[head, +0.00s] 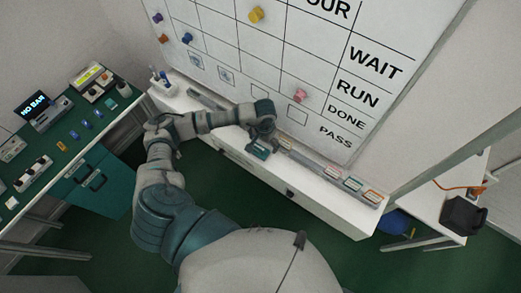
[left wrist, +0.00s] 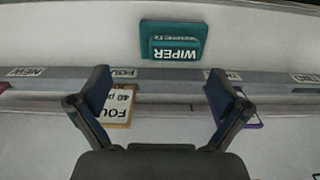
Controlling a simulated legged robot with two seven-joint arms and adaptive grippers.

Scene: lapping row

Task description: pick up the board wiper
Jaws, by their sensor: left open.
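The board wiper is a teal block lettered WIPER; it lies flat on the white ledge top in the head view (head: 258,150) and shows at the top middle of the left wrist view (left wrist: 172,41). My left gripper (head: 264,128) is over the ledge right beside the wiper in the head view. In the left wrist view its two fingers (left wrist: 158,80) are spread wide with nothing between them, and the wiper is beyond the fingertips, apart from them. My right gripper is in neither view.
The whiteboard (head: 320,60) with several coloured magnets rises behind the ledge (head: 325,205). A grey rail with labels (left wrist: 150,82) and cards (left wrist: 116,108) runs along it. A pen holder (head: 162,84) stands at the ledge's left end. A green-topped bench (head: 85,150) is at left.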

